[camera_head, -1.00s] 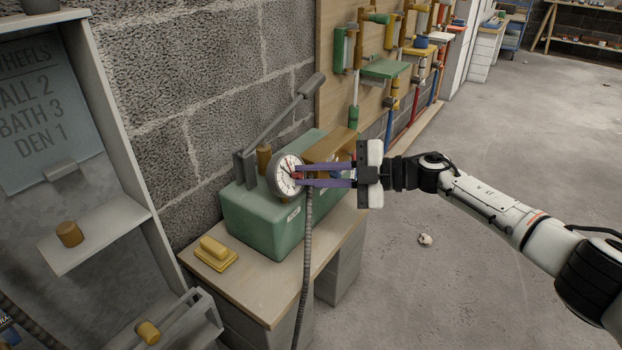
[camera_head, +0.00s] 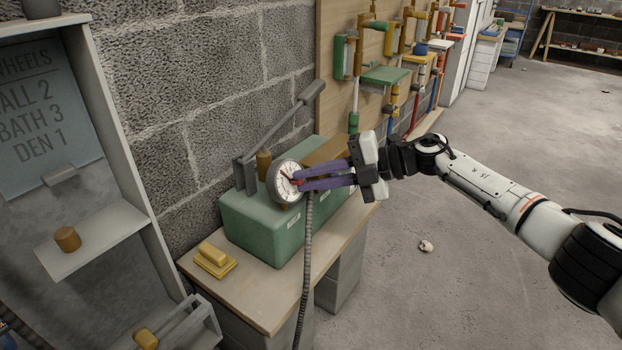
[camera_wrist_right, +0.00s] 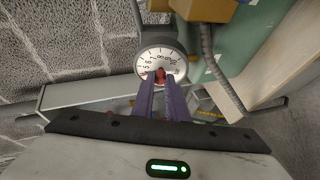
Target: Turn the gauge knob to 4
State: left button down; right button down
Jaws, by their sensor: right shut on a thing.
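The gauge (camera_head: 283,180) has a round white dial with dark marks and sits on the front of a green machine (camera_head: 262,232) on the workbench. It also shows in the right wrist view (camera_wrist_right: 155,60). Its red knob (camera_wrist_right: 160,76) is at the dial's centre, between the purple fingertips. My right gripper (camera_head: 298,180) is shut on the knob, its fingers tilted. The fingers hide part of the dial in the head view, and I cannot read which number the knob points to. My left gripper is not in view.
A grey lever (camera_head: 275,125) rises behind the gauge. A corrugated hose (camera_head: 308,260) hangs in front of the bench (camera_head: 270,300). A yellow block (camera_head: 214,256) lies on the bench's left. Shelves with wooden knobs stand at left. Open floor lies at right.

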jog(key=shift+s+a, duration=0.1)
jog(key=c, duration=1.7)
grip_release()
jog(key=shift+c, duration=0.2)
